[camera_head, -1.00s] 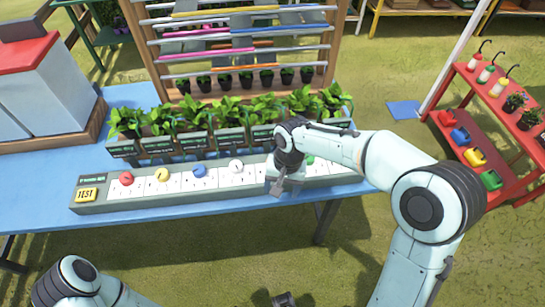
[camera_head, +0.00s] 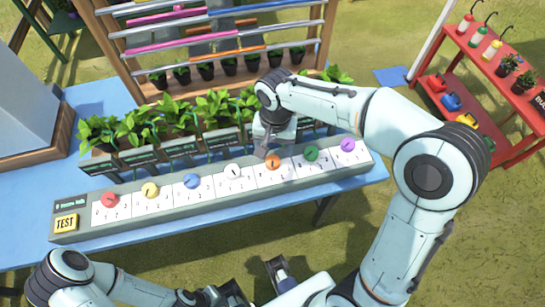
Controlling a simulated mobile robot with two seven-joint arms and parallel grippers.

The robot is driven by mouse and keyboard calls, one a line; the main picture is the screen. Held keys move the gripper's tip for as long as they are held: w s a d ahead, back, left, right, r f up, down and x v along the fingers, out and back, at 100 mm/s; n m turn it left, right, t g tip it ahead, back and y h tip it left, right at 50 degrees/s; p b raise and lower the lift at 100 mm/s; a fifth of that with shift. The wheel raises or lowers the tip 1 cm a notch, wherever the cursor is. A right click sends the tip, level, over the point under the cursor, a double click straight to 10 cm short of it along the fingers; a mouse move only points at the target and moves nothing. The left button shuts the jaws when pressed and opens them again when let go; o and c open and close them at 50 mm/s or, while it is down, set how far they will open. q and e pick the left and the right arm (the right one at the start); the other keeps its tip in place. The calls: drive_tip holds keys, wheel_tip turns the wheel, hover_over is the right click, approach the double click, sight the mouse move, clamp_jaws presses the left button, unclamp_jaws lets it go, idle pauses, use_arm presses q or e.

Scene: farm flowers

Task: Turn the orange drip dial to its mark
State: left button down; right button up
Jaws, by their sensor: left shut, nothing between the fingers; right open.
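The orange dial (camera_head: 273,162) sits on the long grey control panel (camera_head: 150,222), between the white dial (camera_head: 233,171) and the green dial (camera_head: 311,154). Its pointer and mark are too small to read. My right gripper (camera_head: 268,148) is open and points down just behind and above the orange dial, partly overlapping it in the picture. I cannot tell whether it touches the dial. My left gripper (camera_head: 236,290) is shut and empty at the bottom edge, in front of the table and away from the panel.
Red (camera_head: 110,200), yellow (camera_head: 150,189), blue (camera_head: 192,181) and purple (camera_head: 348,145) dials share the panel, with a yellow TEST button (camera_head: 66,223) at its left end. Potted seedlings (camera_head: 175,125) stand close behind it. The blue tabletop (camera_head: 120,235) is clear in front.

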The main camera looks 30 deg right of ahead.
sight(273, 160)
wheel_tip(273, 160, down, 7)
drive_tip(key=shift+w+r+b, duration=0.1)
drive_tip(key=shift+r+b, duration=0.1)
drive_tip(key=shift+b, duration=0.15)
drive_tip(key=c, duration=1.1)
drive_tip(key=shift+o, duration=0.2)
